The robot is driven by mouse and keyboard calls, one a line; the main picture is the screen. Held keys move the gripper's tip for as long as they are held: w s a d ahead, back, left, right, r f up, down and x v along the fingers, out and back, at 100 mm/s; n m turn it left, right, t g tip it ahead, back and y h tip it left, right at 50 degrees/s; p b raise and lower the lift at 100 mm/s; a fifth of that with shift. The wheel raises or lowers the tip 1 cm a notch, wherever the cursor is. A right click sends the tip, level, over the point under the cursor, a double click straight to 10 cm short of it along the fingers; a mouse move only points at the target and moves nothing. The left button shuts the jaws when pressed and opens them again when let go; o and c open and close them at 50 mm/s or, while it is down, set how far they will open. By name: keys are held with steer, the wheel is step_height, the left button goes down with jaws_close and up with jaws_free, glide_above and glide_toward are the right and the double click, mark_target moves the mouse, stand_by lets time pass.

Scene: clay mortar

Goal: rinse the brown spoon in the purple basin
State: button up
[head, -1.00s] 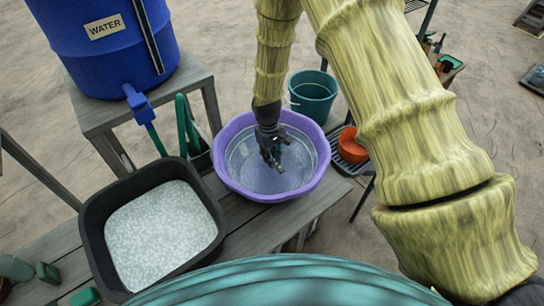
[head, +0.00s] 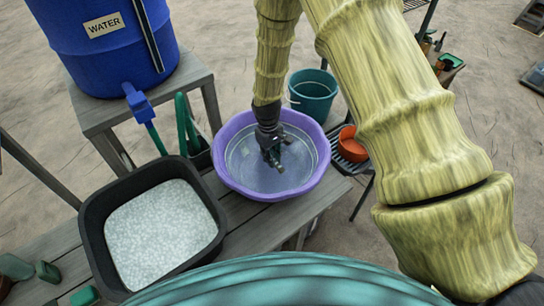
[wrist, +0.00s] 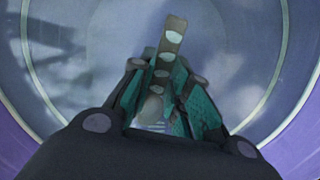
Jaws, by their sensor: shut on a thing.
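The purple basin (head: 226,168) stands on the grey bench and holds what looks like clear water. My gripper (head: 271,157) points down inside the basin, near its middle. In the wrist view, my gripper (wrist: 165,100) has its teal-padded fingers closed around a narrow brown piece with pale spots, which looks like the handle of the brown spoon (wrist: 172,35). Its end sticks up past the fingertips. The basin wall (wrist: 298,150) curves around it. The rest of the spoon is hidden by the fingers, and I cannot make out the spoon in the head view.
A black tub (head: 93,235) of white, bubbly-looking content sits left of the basin. A blue water barrel (head: 95,55) with a tap (head: 138,103) stands behind it on a stand. A teal bucket (head: 313,92) and an orange bowl (head: 351,147) are right of the basin.

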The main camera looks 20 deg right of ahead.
steer(key=shift+a, duration=0.1)
steer(key=shift+w+a, duration=0.2)
steer(key=shift+a, duration=0.3)
steer(key=shift+s+d+p, duration=0.2)
steer(key=shift+d+p, duration=0.1)
steer(key=shift+d, duration=0.35)
stand_by(1.8)
steer(key=shift+r, duration=0.1)
step_height(320, 180, up, 12)
steer(key=p, duration=0.7)
steer(key=shift+r, duration=0.2)
stand_by(0.6)
